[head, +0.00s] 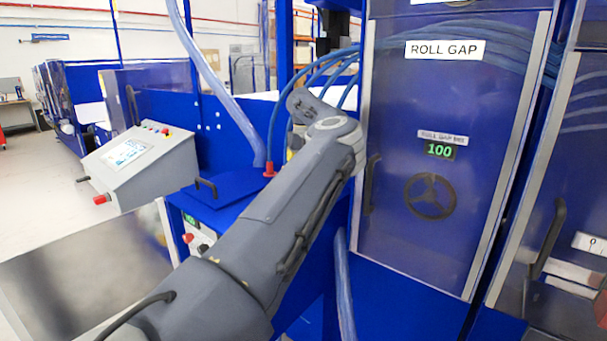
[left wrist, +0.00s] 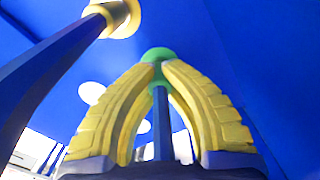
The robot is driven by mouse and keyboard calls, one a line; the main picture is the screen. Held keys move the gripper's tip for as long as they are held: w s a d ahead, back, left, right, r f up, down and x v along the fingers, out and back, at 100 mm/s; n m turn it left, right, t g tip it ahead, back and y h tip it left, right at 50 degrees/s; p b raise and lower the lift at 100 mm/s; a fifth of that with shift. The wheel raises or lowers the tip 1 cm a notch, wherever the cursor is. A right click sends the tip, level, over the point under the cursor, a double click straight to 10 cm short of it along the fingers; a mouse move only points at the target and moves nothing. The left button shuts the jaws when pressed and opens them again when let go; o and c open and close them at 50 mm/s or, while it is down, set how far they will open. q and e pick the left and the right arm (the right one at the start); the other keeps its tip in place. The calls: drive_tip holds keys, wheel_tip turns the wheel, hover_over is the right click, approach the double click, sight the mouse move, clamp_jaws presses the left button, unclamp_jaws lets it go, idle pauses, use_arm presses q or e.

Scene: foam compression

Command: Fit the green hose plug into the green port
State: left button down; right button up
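In the left wrist view, the yellow-padded fingers of my left gripper (left wrist: 158,68) close in on a narrow green plug (left wrist: 158,84) at the end of a blue hose (left wrist: 162,130). The hose runs down between the fingers. A wider green round piece (left wrist: 157,53), which looks like the green port, shows right at the fingertips against a blue surface. I cannot tell how far the plug sits in it. In the head view my left arm hides the gripper, plug and port. My right gripper is in neither view.
A yellow fitting (left wrist: 118,18) with a blue hose stands close left of my gripper. White round spots (left wrist: 92,93) show on the blue surface. In the head view, a red fitting (head: 269,170) stands beside my arm, blue hoses (head: 322,72) arch behind it, and the roll gap door (head: 440,230) is right.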

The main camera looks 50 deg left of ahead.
use_arm(q)
drive_tip(key=c, duration=1.5)
unclamp_jaws()
wheel_tip(320, 180, up, 12)
